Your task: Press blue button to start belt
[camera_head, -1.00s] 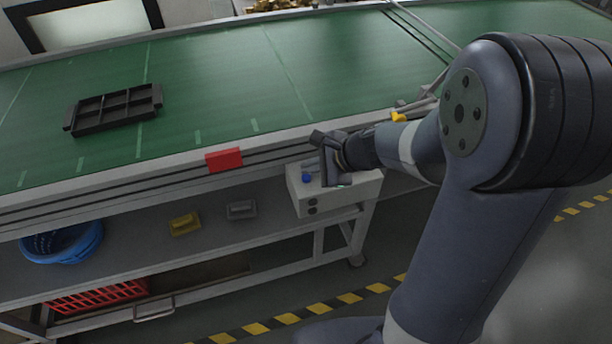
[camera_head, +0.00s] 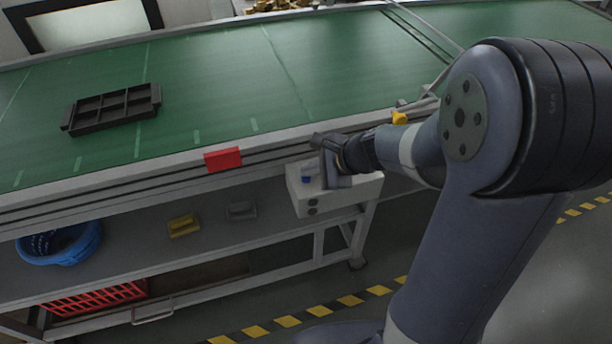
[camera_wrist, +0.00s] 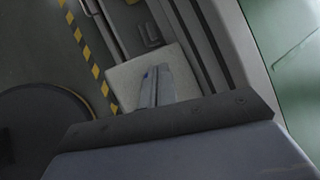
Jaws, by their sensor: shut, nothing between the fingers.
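The control box (camera_head: 312,203) is a pale box fixed under the near edge of the conveyor. The blue button (camera_head: 306,180) is on its top face and is partly covered by my gripper in the head view. My gripper (camera_head: 320,178) is shut and empty, pointing down at the box top right beside the button. I cannot tell whether it touches the button. In the wrist view the shut fingers (camera_wrist: 156,82) lie over the box top (camera_wrist: 125,82), with a small bluish spot near their tips. The green belt (camera_head: 220,85) lies behind.
A black compartment tray (camera_head: 112,109) lies on the belt. A red block (camera_head: 222,159) is on the conveyor's near rail. On the shelf below are a blue basket (camera_head: 60,242), a yellow item (camera_head: 183,226) and a grey item (camera_head: 241,210). Open floor lies in front.

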